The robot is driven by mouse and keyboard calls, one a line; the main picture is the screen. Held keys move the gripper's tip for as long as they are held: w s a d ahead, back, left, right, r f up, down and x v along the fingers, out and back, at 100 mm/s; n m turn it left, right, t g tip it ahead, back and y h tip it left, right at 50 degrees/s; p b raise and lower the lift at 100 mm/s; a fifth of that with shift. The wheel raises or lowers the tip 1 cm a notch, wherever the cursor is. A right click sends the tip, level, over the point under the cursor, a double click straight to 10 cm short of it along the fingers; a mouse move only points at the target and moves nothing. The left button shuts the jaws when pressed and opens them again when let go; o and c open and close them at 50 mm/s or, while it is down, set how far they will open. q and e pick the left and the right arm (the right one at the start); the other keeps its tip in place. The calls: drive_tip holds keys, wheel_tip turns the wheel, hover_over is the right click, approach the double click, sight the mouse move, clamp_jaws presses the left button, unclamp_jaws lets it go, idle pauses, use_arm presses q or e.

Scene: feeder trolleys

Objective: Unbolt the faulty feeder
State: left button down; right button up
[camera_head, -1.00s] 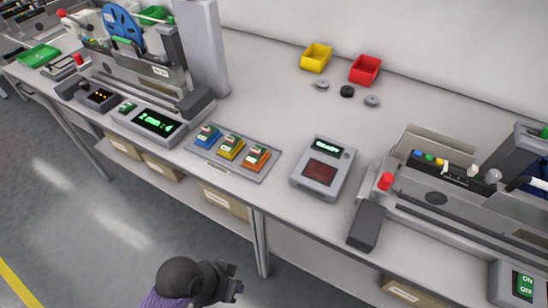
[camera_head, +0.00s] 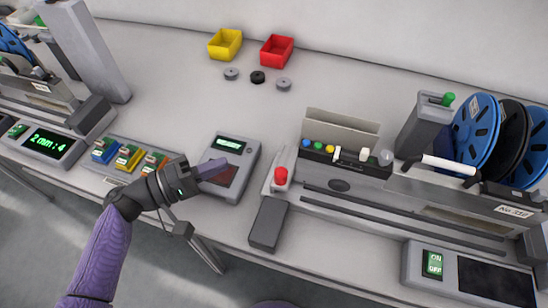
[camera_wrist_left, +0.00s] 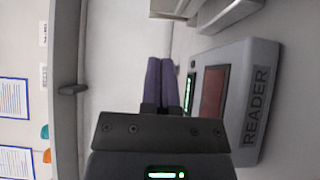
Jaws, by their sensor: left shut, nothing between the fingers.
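The feeder unit (camera_head: 405,211) lies on the bench at the right in the head view, with long rails, a white handle (camera_head: 449,165) and a label that seems to start "No". A red knob (camera_head: 281,176) stands at its left end. Its bolts cannot be made out. My left gripper (camera_head: 219,166) is shut and empty, its purple fingers over the grey reader (camera_head: 246,164) and left of the feeder. In the left wrist view the shut fingers (camera_wrist_left: 160,82) show beside the reader (camera_wrist_left: 262,75), whose lettering is visible. My right gripper is out of view.
Blue and black reels (camera_head: 474,131) stand behind the feeder. A yellow bin (camera_head: 225,45), a red bin (camera_head: 277,52) and small discs (camera_head: 257,77) sit at the back.

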sight(286, 165)
use_arm(q)
drive_tip(key=x, duration=1)
drive_tip(key=shift+s+d, duration=0.15)
drive_tip(key=shift+d, duration=0.05)
drive_tip(key=s+p, duration=0.1)
drive_tip(key=s, duration=0.2)
drive_tip(key=shift+r, duration=0.1)
drive_tip(key=shift+s+d+p, duration=0.15)
drive_tip(key=shift+s+p, duration=0.2)
drive_tip(key=shift+s, duration=0.05)
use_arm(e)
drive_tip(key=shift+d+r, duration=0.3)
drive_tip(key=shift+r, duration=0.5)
